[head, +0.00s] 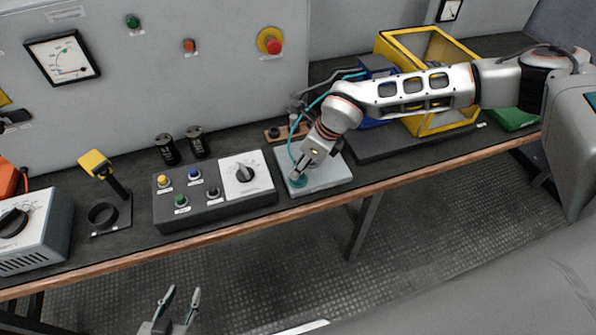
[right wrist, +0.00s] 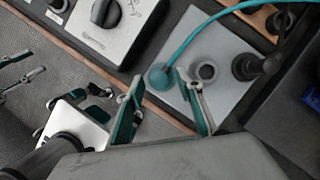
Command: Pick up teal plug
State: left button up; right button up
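The teal plug (right wrist: 160,77) is a round teal piece with a teal cable, near the left corner of the light grey plate (right wrist: 228,44). The plug also shows in the head view (head: 298,181), partly covered by my right gripper (head: 299,172). In the right wrist view my right gripper (right wrist: 157,80) has its fingers apart, one on either side of the plug. The right fingertip appears close to the plug; contact cannot be told. My left gripper (head: 182,293) is open and empty, in front of the bench.
A grey ring socket (right wrist: 207,72) and a black plug (right wrist: 248,66) are right of the teal plug. A control box (head: 214,193) with buttons and a dial stands left of the plate. A yellow-framed box (head: 432,119) stands at the right. The teal cable (head: 291,143) loops behind my right gripper.

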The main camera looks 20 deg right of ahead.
jog(key=shift+x, duration=1.15)
grip_shut()
jog(key=shift+r, duration=0.15)
